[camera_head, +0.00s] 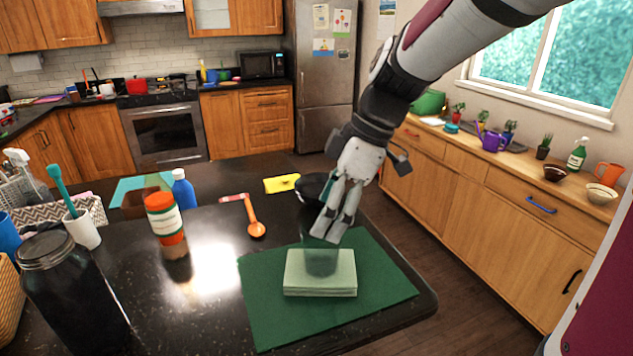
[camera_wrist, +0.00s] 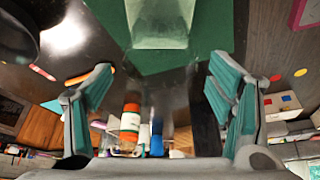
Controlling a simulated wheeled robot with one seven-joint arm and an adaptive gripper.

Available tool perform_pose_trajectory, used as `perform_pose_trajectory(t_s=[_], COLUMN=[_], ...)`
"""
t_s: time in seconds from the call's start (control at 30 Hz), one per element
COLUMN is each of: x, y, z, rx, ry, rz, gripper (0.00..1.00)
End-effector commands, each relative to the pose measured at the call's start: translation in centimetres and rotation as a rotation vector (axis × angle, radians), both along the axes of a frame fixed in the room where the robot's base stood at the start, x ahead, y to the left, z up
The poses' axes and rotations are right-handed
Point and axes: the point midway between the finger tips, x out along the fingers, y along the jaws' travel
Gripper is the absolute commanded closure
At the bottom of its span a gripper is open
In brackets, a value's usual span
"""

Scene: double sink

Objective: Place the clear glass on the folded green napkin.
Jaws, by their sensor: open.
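The clear glass (camera_head: 321,259) stands upright on the folded green napkin (camera_head: 320,284), a pale stack lying on a dark green mat (camera_head: 262,300). My gripper (camera_head: 326,236) is just above and over the glass in the head view, with its fingers pointing down and hiding part of the glass's upper end. In the wrist view my gripper (camera_wrist: 158,85) is open, its teal-padded fingers wide apart with nothing between them. A pale translucent shape at the top of that view is cut off by the edge, so I cannot separate glass from napkin there.
A dark bowl (camera_head: 312,187) is partly behind my gripper. The mat around the napkin is bare.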

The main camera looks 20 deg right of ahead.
Motion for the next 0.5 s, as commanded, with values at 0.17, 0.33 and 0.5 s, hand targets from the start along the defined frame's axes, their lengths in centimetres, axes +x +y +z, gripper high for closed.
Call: perform_pose_trajectory(t_s=[0.17,0.33,0.5], x=[-0.4,-0.7,-1.8], y=[-1.1,-1.7,-1.5], z=[3.0,4.6,5.2], rx=[-0.001,0.000,-0.011], ry=[-0.003,-0.001,0.010], rz=[-0.001,0.000,-0.059], gripper=[0.25,0.25,0.25])
